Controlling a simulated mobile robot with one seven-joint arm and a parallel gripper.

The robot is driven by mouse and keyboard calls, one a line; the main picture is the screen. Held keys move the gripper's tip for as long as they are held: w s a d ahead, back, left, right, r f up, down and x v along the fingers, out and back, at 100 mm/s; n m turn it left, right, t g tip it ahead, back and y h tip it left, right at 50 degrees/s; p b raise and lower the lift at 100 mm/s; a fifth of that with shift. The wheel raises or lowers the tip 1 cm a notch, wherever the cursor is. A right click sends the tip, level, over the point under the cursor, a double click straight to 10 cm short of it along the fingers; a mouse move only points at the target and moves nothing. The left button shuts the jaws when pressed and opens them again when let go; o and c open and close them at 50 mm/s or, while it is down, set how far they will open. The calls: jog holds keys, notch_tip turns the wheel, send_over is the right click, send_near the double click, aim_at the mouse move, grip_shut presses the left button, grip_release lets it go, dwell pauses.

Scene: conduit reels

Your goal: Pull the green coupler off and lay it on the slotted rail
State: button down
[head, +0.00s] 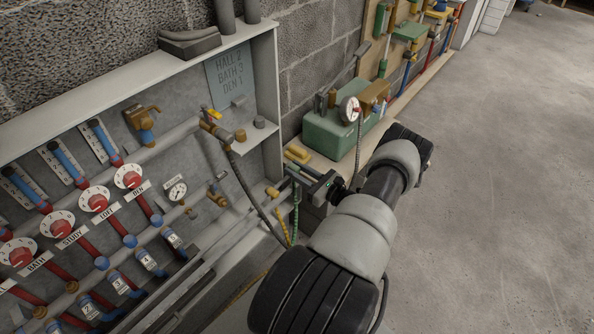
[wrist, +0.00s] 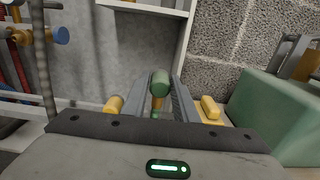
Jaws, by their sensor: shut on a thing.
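My gripper (head: 298,178) reaches left toward the cabinet's right lower corner in the head view. In the wrist view its two grey fingers (wrist: 161,92) are shut on the green coupler (wrist: 160,80), a short rounded cylinder between the tips. A yellow-brown piece (wrist: 158,103) shows just below the coupler; I cannot tell whether they are joined. In the head view the coupler is not clear behind the fingers. A long grey rail (head: 205,268) runs along the cabinet's lower front, apart from the gripper; its slots cannot be made out.
A dark hose (head: 243,182) hangs left of my gripper. Green (head: 295,215) and yellow (head: 284,229) lines hang beneath it. Pipes and valves fill the cabinet. The floor (head: 490,200) at right is clear.

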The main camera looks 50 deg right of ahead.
jog(key=shift+w+a+f+b, duration=0.1)
jog(key=shift+w+f+b, duration=0.25)
jog(key=shift+w, duration=0.35)
jog(key=shift+w+a+f+b, duration=0.15)
jog(key=shift+w+f, duration=0.25)
jog(key=shift+w, duration=0.3)
jog(key=shift+d+f+b, duration=0.1)
jog(key=shift+f+b, duration=1.75)
jog(key=shift+f, duration=0.9)
jog(key=shift+f, duration=0.25)
jog(key=c, duration=1)
grip_release()
jog(key=shift+s, duration=0.1)
jog(key=shift+s+d, duration=0.15)
jog(key=shift+s, duration=1.55)
jog(key=shift+s+d, duration=0.15)
jog(key=shift+s, duration=1.55)
